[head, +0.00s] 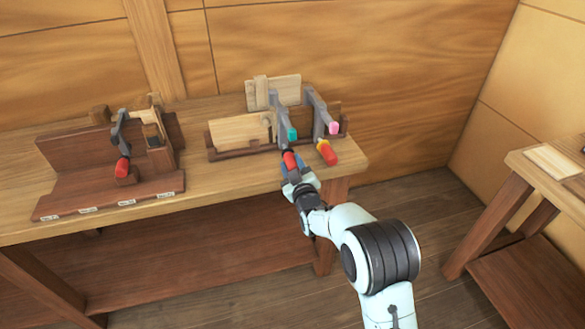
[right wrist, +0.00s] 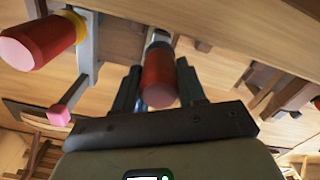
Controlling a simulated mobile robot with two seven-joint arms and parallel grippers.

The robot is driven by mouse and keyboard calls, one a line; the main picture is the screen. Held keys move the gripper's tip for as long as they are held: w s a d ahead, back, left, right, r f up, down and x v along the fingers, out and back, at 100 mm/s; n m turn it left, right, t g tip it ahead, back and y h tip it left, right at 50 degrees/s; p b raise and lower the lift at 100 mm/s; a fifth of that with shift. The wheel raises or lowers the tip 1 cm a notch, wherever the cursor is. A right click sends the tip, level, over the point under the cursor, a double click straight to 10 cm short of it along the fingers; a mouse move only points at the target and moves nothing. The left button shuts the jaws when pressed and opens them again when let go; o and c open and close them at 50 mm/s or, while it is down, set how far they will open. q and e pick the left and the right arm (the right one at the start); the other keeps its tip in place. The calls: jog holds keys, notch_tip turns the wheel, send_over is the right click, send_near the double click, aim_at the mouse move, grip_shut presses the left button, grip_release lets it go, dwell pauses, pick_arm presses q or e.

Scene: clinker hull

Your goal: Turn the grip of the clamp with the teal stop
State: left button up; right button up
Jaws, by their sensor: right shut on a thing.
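The clamp with the teal stop (head: 282,121) stands at the wooden fixture on the bench, its grey bar upright and its teal stop (head: 293,134) below the bar. Its red grip (head: 289,159) points toward me. My right gripper (head: 298,178) is shut on this red grip; in the right wrist view the grip (right wrist: 158,80) sits between the two dark fingers. A second clamp with a pink stop (head: 333,128) and a red grip with a yellow collar (head: 327,152) stands just to the right. Its grip also shows large in the right wrist view (right wrist: 38,40). My left gripper is not in view.
A dark wooden rack (head: 105,170) with another red-gripped clamp (head: 121,145) stands on the left of the bench (head: 225,185). Another table (head: 525,165) stands at the right, across open floor.

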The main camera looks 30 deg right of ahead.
jog(key=shift+n, duration=2)
jog(key=o, duration=1)
jog(key=shift+o, duration=0.2)
jog(key=v, duration=1.3)
jog(key=shift+s+f, duration=0.1)
jog(key=shift+s, duration=0.05)
